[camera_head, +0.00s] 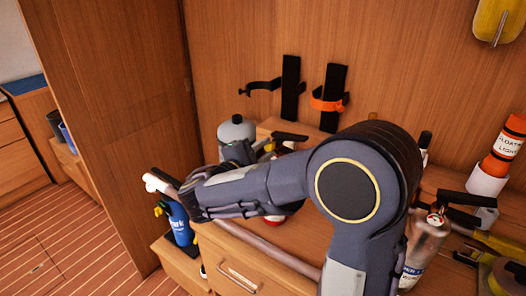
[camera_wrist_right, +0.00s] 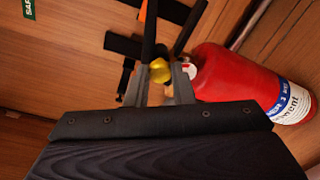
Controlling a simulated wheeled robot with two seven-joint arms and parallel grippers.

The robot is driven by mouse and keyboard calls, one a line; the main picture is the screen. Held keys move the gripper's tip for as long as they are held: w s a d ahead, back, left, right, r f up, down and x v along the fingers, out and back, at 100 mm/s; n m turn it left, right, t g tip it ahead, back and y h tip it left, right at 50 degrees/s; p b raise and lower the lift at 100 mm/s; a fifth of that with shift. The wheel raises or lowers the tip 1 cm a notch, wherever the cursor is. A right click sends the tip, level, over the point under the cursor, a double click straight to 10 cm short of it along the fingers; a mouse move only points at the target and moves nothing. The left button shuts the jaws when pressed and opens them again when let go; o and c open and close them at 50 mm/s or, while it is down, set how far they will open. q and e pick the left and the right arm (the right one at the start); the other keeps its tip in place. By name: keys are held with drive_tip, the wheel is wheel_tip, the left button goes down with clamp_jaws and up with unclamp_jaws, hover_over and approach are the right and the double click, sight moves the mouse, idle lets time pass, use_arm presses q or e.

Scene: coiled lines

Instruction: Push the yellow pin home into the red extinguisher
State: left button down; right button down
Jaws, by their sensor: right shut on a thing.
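The red extinguisher (camera_wrist_right: 235,80) lies across the right of the right wrist view, with a white and blue label at its far end. In the head view my right arm hides most of it. The yellow pin (camera_wrist_right: 159,70) shows as a small yellow knob between the fingers of my right gripper (camera_wrist_right: 162,78), which is shut on it close beside the extinguisher's neck. I cannot tell how deep the pin sits, as its far end is hidden. My left gripper is in neither view.
Two black wall brackets (camera_head: 291,88) stand behind, one with an orange strap (camera_head: 327,104). A grey bottle (camera_head: 237,130) is behind my right arm. A silver extinguisher (camera_head: 424,245) and an orange float light (camera_head: 507,142) crowd the right.

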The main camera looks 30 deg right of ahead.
drive_tip(key=c, duration=1.4)
unclamp_jaws()
drive_tip(key=shift+o, duration=0.3)
drive_tip(key=o, duration=0.5)
drive_tip(key=shift+w+v, duration=0.1)
drive_tip(key=shift+v, duration=1.15)
drive_tip(key=shift+w+v, duration=0.15)
drive_tip(key=shift+v, duration=1.1)
drive_tip(key=shift+a+f, duration=0.1)
drive_tip(key=shift+f, duration=0.05)
